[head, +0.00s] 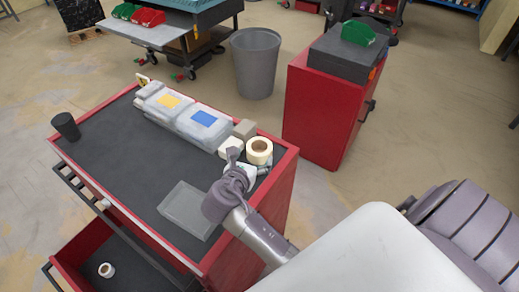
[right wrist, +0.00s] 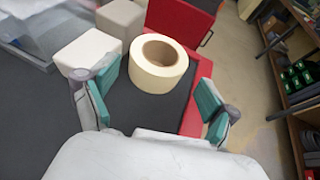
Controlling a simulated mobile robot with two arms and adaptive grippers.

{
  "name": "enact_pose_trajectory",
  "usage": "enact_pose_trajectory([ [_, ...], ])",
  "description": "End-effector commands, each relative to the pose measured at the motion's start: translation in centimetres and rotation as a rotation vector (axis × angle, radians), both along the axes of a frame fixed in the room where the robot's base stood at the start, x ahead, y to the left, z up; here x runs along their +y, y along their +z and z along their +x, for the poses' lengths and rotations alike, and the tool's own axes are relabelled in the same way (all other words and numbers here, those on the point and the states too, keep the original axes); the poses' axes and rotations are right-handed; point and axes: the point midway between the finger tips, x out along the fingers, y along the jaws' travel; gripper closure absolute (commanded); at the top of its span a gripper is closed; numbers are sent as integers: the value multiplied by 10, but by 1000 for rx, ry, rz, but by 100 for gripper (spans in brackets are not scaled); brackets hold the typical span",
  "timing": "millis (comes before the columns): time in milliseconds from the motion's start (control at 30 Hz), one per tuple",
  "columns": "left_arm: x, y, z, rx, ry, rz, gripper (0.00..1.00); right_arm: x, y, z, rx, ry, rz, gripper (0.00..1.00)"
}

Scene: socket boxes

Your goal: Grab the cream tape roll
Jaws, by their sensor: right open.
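The cream tape roll (head: 259,151) sits at the right end of the red cart's dark top, near its edge. In the right wrist view the roll (right wrist: 159,65) lies flat with its round hole facing up. My right gripper (head: 238,160) is beside the roll in the head view. In the right wrist view its teal fingertips (right wrist: 158,98) are spread wide, with the roll ahead between them and the space between the tips empty. Part of the roll's near side may be hidden by the gripper in the head view. My left gripper is not in view.
Small pale boxes (right wrist: 88,53) stand left of the roll. Clear cases (head: 203,122) line the cart's back edge. A clear flat tray (head: 187,210) lies on the cart top (head: 125,155), and a black cup (head: 66,126) stands at its left. A red cabinet (head: 318,115) is behind.

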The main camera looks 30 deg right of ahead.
Motion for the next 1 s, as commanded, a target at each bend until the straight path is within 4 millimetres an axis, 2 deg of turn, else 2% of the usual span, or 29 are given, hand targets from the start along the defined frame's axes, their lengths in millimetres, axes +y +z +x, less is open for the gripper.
enact_pose_trajectory([
  [133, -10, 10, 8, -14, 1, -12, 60, -18, -4, 15, 0, -2, -3, 13],
  [300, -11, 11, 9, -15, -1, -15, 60, -31, -13, 25, 0, -1, -2, 13],
  [567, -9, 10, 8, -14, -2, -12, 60, -33, -15, 27, 0, 0, 0, 13],
  [833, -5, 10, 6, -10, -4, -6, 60, -33, -15, 26, 0, 0, 0, 58],
  [1000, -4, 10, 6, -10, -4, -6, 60, -33, -15, 26, 0, 0, 0, 58],
])
